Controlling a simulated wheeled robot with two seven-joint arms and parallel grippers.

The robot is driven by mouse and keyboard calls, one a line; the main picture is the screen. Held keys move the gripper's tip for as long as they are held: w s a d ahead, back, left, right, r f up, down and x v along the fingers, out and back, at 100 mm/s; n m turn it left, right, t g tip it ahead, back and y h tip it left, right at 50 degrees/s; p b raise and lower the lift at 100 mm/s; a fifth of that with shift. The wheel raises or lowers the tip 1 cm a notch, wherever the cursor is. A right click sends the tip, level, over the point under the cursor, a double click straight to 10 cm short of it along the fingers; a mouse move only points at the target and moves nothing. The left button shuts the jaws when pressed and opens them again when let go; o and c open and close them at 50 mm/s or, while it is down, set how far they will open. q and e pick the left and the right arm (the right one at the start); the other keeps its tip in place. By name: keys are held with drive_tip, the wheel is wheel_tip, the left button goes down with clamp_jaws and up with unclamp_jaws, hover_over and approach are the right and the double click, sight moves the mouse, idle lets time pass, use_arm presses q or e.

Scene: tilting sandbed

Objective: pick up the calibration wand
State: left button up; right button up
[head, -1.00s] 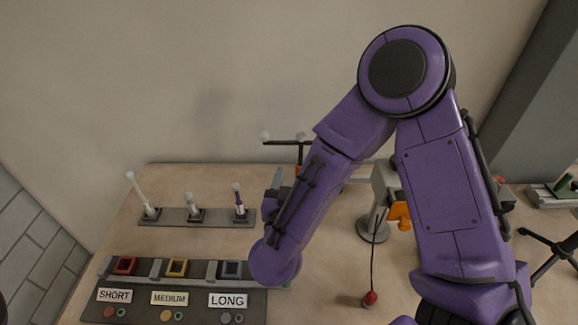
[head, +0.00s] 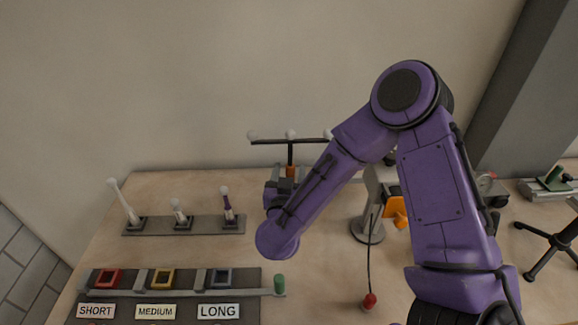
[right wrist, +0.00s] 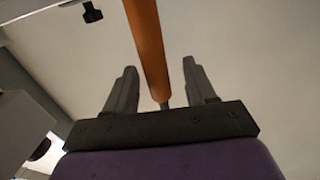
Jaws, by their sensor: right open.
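The calibration wand is a T shape with a thin black crossbar (head: 268,141) carrying white balls and an orange handle (head: 291,171) below it. It stands upright near the back of the table. My right gripper (head: 283,178) is at the handle, its lower part hidden by my gripper and forearm. In the right wrist view the orange handle (right wrist: 150,45) runs between the two spread fingers of my right gripper (right wrist: 160,80), with a gap on each side. The fingers look open. My left gripper is not in view.
A grey rack (head: 160,228) holds several white-tipped pegs at left.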

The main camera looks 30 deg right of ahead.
drive_tip(key=x, duration=0.2)
drive_tip(key=shift+w+d, duration=0.1)
drive_tip(key=shift+d, duration=0.25)
drive_tip(key=shift+a, duration=0.15)
drive_tip(key=shift+c, duration=1)
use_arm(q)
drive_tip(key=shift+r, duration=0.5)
use_arm(e)
drive_tip(key=c, duration=0.7)
drive_tip(key=shift+c, duration=0.2)
wheel_tip(320, 180, up, 10)
drive_tip(key=shift+f, duration=0.2)
wheel_tip(320, 180, up, 10)
drive_tip(key=p, duration=1)
hover_over(290, 142)
drive_tip(key=x, duration=0.2)
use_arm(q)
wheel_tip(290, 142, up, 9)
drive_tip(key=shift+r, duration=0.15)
use_arm(e)
drive_tip(key=shift+w+f, duration=0.2)
use_arm(q)
drive_tip(key=shift+b, duration=0.3)
use_arm(e)
drive_tip(key=shift+f, duration=0.1)
